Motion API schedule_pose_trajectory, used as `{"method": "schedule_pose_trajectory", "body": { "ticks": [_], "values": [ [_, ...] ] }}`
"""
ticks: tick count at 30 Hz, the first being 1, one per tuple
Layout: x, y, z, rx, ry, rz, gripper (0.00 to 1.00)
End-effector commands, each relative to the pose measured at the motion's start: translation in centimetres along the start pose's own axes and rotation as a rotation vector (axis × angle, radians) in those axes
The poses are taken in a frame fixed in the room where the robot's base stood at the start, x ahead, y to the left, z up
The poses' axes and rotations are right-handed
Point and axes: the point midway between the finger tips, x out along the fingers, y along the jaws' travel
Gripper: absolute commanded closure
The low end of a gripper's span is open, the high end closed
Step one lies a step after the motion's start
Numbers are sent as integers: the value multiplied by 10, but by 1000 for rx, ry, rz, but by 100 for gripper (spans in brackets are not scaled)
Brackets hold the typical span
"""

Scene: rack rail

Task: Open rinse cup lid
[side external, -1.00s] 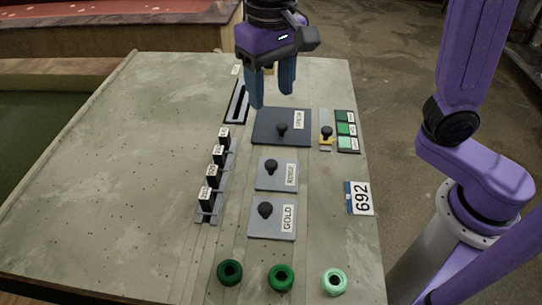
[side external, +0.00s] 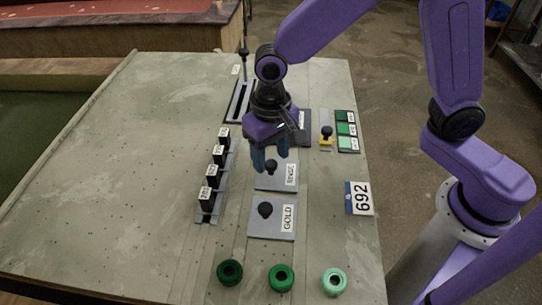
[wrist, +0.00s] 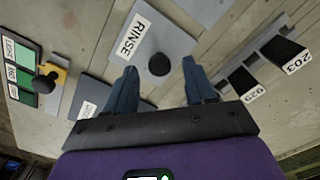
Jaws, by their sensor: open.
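The rinse cup lid (side external: 287,180) is a grey square plate with a black round knob (side external: 271,167) and a white label, in the middle of the panel. In the wrist view the lid (wrist: 143,50) reads "RINSE", and its knob (wrist: 159,64) lies ahead of and between the fingertips. My gripper (side external: 264,162) is open and empty, just above and behind the knob in the side view. The fingers also show in the wrist view (wrist: 158,75). I cannot tell whether they touch anything. The lid lies flat on the panel.
The "GOLD" lid (side external: 285,226) lies nearer the camera. A larger dark lid (side external: 303,119) is partly hidden behind my gripper. Several black labelled blocks (side external: 211,178) stand on a rail to the left. Green rings (side external: 281,277) lie at the front. The left of the table is clear.

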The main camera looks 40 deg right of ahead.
Motion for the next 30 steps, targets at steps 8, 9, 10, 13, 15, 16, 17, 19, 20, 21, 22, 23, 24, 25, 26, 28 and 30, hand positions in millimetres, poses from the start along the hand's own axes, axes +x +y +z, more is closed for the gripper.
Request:
{"method": "schedule_pose_trajectory", "body": {
  "ticks": [8,9,10,13,15,16,17,19,20,21,22,23,24,25,26,28,30],
  "values": [
    [15,1,0,1,0,0,45],
    [15,0,0,1,0,0,45],
    [15,0,0,1,0,0,45],
    [15,0,0,1,0,0,45],
    [15,0,0,1,0,0,52],
    [15,0,0,1,0,0,62],
    [15,0,0,1,0,0,71],
    [15,0,0,1,0,0,94],
    [15,0,0,1,0,0,100],
    [15,0,0,1,0,0,100],
    [15,0,0,1,0,0,100],
    [15,0,0,1,0,0,100],
    [15,1,0,1,0,0,100],
    [15,1,1,1,0,0,100],
    [14,2,2,1,0,-1,100],
    [14,6,6,1,1,-1,100],
    [14,13,13,0,0,0,100]
  ]
}}
